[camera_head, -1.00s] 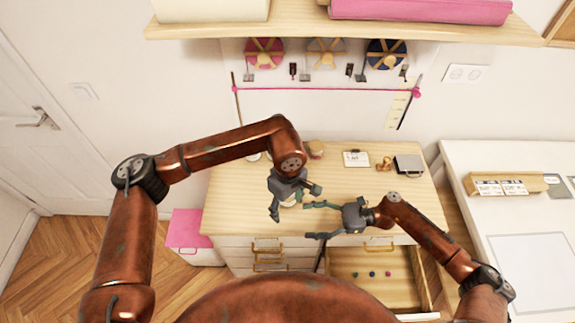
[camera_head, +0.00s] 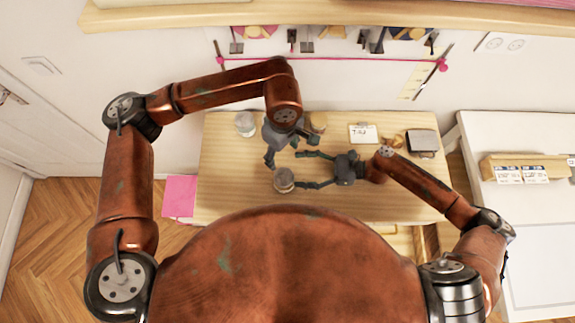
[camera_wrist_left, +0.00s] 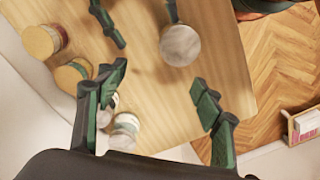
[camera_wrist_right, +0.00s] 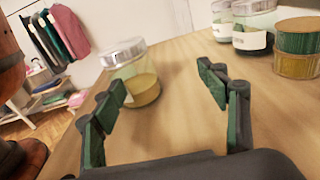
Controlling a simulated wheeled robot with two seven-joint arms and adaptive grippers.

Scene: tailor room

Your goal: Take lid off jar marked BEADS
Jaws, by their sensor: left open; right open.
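A clear jar with a round silver lid (camera_head: 284,180) stands upright near the front of the wooden table; no label is readable. Its lid shows in the left wrist view (camera_wrist_left: 180,45), and its side, with yellowish contents low inside, in the right wrist view (camera_wrist_right: 135,80). My left gripper (camera_head: 290,151) is open and empty, just behind the jar in the head view. My right gripper (camera_head: 302,169) is open and empty at the jar's right, its nearer fingertip close to the jar. In the right wrist view the left finger overlaps the jar; contact cannot be told.
Another clear jar (camera_head: 245,125) stands at the back left, and a tan-lidded container (camera_head: 318,122) is behind my left gripper. Labelled jars (camera_wrist_right: 253,28) show in the right wrist view. A card (camera_head: 363,133) and a dark box (camera_head: 422,142) lie at the back right. The table's front left is clear.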

